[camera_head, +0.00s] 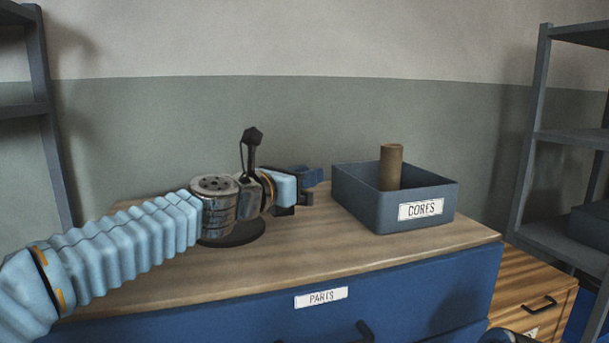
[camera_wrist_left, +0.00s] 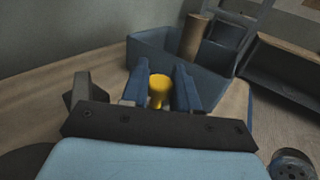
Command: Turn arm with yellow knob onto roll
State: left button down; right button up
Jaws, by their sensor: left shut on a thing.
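The yellow knob (camera_wrist_left: 158,90) sits between the two blue fingers of my left gripper (camera_wrist_left: 160,88) in the left wrist view. That gripper is shut on it. In the head view my left gripper (camera_head: 313,178) is above the worktop, left of the grey bin, and the knob is hidden there. A dark upright post with a black top (camera_head: 253,138) rises behind my wrist. A dark round base (camera_head: 235,236) shows under my wrist. The arm that carries the knob, and any roll on the stand, are hidden.
A grey-blue bin (camera_head: 378,212) labelled CORES stands right of my left gripper, with a brown cardboard core (camera_head: 391,168) upright in it. The wooden worktop (camera_head: 330,250) is clear in front. Shelves (camera_head: 545,130) stand at the right and left sides.

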pick_arm(q)
jog(key=shift+a+r, duration=0.1)
jog(key=shift+r, duration=0.15)
jog(key=shift+s+a+f+m+g+h+b, duration=0.1)
jog(key=shift+s+a+m+g+h+b, duration=0.05)
jog(key=shift+a+m+g+h+b, duration=0.3)
jog(key=shift+s+a+m+g+h, duration=0.1)
jog(key=shift+a+m+g+h, duration=0.25)
jog(key=shift+g+h, duration=0.1)
jog(key=shift+s+a+r+m+g+h, duration=0.2)
jog(key=shift+s+a+m+g+h, duration=0.1)
jog(key=shift+a+m+g+h, duration=0.35)
jog(key=shift+d, duration=0.1)
jog(key=c, duration=0.9)
grip_release()
jog(key=shift+c, duration=0.2)
jog(key=shift+f, duration=0.1)
